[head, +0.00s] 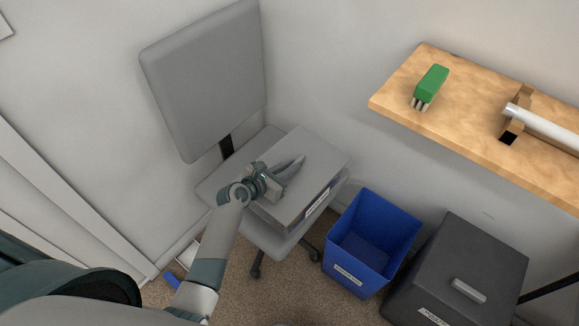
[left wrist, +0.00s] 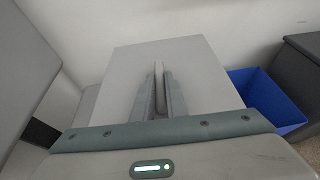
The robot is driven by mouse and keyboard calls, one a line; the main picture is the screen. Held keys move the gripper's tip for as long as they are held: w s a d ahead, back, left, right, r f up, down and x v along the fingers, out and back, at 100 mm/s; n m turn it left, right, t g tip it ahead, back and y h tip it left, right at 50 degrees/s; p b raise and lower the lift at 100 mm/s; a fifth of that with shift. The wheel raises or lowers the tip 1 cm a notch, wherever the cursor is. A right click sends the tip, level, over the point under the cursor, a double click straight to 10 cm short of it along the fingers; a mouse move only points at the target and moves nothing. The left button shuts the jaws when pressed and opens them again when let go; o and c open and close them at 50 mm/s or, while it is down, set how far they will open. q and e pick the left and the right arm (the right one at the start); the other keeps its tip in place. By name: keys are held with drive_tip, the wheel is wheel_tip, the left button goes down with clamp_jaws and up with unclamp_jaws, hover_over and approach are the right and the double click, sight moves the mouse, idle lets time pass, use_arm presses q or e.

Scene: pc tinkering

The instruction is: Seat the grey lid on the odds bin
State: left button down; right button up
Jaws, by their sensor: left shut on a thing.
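The grey lid (head: 326,155) is a flat slab on top of a grey box-like body with a white label (head: 318,203), on the seat of a grey chair. I cannot tell whether lid and body are separate. My left gripper (head: 290,167) is over the lid, shut on its raised bar handle. In the left wrist view, the handle (left wrist: 159,88) is between the two fingers, with the lid top (left wrist: 120,65) around it. Labels are too small to read, so I cannot tell which container is the odds bin. My right gripper is out of view.
An open blue bin (head: 405,228) stands right of the chair (head: 205,85). A black lidded box (head: 480,245) is beside it. A wooden shelf (head: 460,115) at upper right holds a green brush (head: 433,80) and a pale tube (head: 545,125). Walls stand close behind.

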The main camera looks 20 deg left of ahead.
use_arm(q)
drive_tip(key=shift+f+b, duration=0.5)
drive_tip(key=shift+f, duration=0.35)
idle(0.6)
drive_tip(key=c, duration=2.1)
unclamp_jaws()
drive_tip(key=shift+o, duration=0.6)
drive_tip(key=o, duration=0.4)
drive_tip(key=shift+o, duration=0.2)
